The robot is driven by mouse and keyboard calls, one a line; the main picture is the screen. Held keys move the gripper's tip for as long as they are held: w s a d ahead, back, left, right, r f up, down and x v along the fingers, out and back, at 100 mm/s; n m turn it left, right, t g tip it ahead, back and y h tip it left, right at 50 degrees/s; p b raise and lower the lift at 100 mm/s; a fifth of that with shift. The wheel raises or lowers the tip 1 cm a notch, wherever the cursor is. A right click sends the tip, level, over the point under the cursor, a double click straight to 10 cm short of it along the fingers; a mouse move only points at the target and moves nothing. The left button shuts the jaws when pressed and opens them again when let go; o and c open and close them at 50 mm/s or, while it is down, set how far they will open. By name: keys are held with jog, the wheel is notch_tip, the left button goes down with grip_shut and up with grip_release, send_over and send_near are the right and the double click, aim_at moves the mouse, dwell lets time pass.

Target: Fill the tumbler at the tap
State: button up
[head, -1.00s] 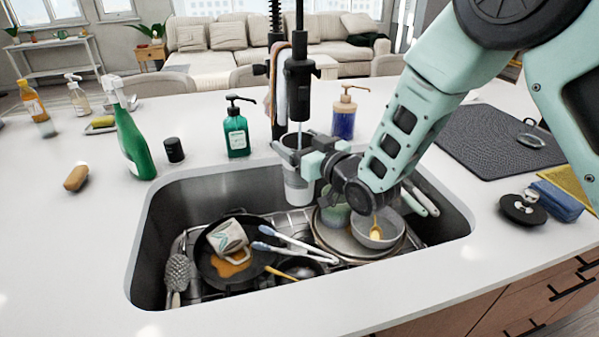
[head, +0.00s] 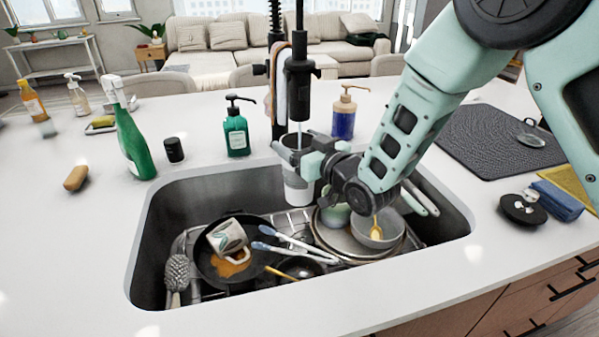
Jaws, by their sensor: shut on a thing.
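The tumbler (head: 298,189) is a white and grey cup held upright under the black tap (head: 299,80), over the back of the sink. A thin pale stream of water (head: 299,136) runs from the spout down into its mouth. My gripper (head: 297,158) is shut on the tumbler from the right, around its upper part. The water level inside cannot be seen.
A green soap bottle (head: 236,135) and a blue pump bottle (head: 343,118) stand behind.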

jog(key=s+a+b, duration=0.2)
jog(key=s+a, duration=0.1)
jog(key=s, duration=0.6)
jog(key=shift+a+b, duration=0.35)
jog(key=shift+b, duration=0.05)
jog(key=shift+s+r, duration=0.1)
